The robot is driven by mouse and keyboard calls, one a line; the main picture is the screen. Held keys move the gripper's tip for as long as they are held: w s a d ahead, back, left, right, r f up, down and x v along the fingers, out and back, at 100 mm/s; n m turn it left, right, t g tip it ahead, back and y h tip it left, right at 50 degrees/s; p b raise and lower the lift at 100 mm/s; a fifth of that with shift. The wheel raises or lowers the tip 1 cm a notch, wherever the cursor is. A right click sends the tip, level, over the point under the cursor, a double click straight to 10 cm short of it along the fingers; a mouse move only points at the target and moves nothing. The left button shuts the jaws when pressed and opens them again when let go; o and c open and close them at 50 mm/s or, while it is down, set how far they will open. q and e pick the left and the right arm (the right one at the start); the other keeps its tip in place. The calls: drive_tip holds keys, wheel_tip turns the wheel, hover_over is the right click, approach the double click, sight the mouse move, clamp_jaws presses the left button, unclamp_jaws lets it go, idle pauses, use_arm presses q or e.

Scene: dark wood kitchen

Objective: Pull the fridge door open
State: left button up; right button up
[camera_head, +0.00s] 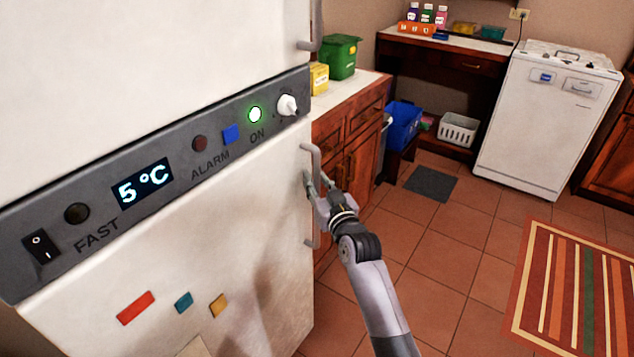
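The fridge fills the left side, with a white upper door (150,60) and a white lower door (240,210). Both look closed. A grey vertical handle (314,158) is on the right edge of the lower door. Another handle (316,25) is on the upper door's edge. My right gripper (318,180) is at the lower door's handle, its fingers apart with the handle bar seemingly between them. Whether they touch the bar is hard to tell. My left gripper is out of view.
A dark control panel (165,178) runs between the doors. A wooden counter (352,95) stands just right of the fridge. A blue bin (402,125), white basket (458,130) and white appliance (540,130) are farther back. Tiled floor (440,270) is clear up to a striped rug (575,290).

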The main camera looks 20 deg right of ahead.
drive_tip(key=shift+c, duration=0.2)
clamp_jaws()
idle(0.4)
